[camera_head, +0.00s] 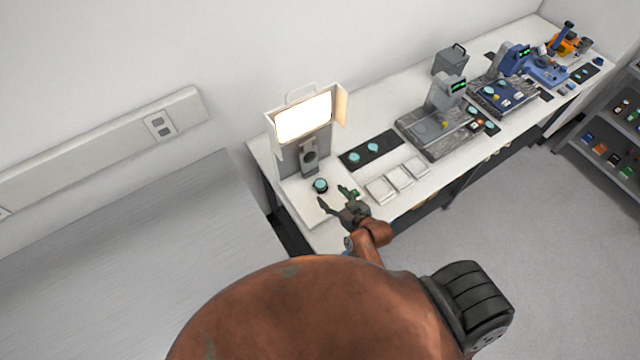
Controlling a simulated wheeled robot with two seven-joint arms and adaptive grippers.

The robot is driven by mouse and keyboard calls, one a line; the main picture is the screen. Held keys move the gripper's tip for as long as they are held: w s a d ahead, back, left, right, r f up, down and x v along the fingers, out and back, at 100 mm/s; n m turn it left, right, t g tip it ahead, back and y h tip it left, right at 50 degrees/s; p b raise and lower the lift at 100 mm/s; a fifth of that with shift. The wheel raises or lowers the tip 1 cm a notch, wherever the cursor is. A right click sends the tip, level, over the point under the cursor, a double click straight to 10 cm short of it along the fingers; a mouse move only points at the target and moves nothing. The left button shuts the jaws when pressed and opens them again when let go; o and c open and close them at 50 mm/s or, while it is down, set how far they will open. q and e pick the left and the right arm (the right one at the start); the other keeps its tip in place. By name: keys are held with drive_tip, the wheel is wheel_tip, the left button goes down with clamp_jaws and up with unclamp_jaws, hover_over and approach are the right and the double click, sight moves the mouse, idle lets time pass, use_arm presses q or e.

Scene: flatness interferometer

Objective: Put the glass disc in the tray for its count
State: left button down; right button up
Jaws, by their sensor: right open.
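A teal glass disc (320,185) sits on a dark round rest on the white base, under the bright lamp panel (303,119). Two more teal discs, one near (355,157) and one far (372,146), lie on a black mat. Three small white trays stand in a slanting row to the right: the near tray (381,190), the middle tray (399,178) and the far tray (416,167). They look empty, and no count marks are legible. My right gripper (332,197) is open and empty, its fingers just in front of the disc on the rest. My left gripper is out of view.
Beyond the trays, the white bench holds a grey gauge on a dark stone plate (432,140), a blue instrument (510,90) and a blue-and-orange microscope (556,62). A steel worktop (130,270) is at left. A shelf of small boxes stands at right.

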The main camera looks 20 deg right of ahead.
sight(320, 182)
drive_tip(key=shift+w+a, duration=0.1)
drive_tip(key=shift+w, duration=0.7)
drive_tip(key=x, duration=0.2)
drive_tip(key=p+x, duration=0.1)
drive_tip(key=x, duration=0.3)
drive_tip(key=shift+w+d+f+p, duration=0.2)
drive_tip(key=shift+w+d+p, duration=0.05)
drive_tip(key=shift+w+p, duration=0.1)
drive_tip(key=shift+s, duration=0.1)
drive_tip(key=c, duration=1.4)
drive_tip(key=shift+r, duration=0.15)
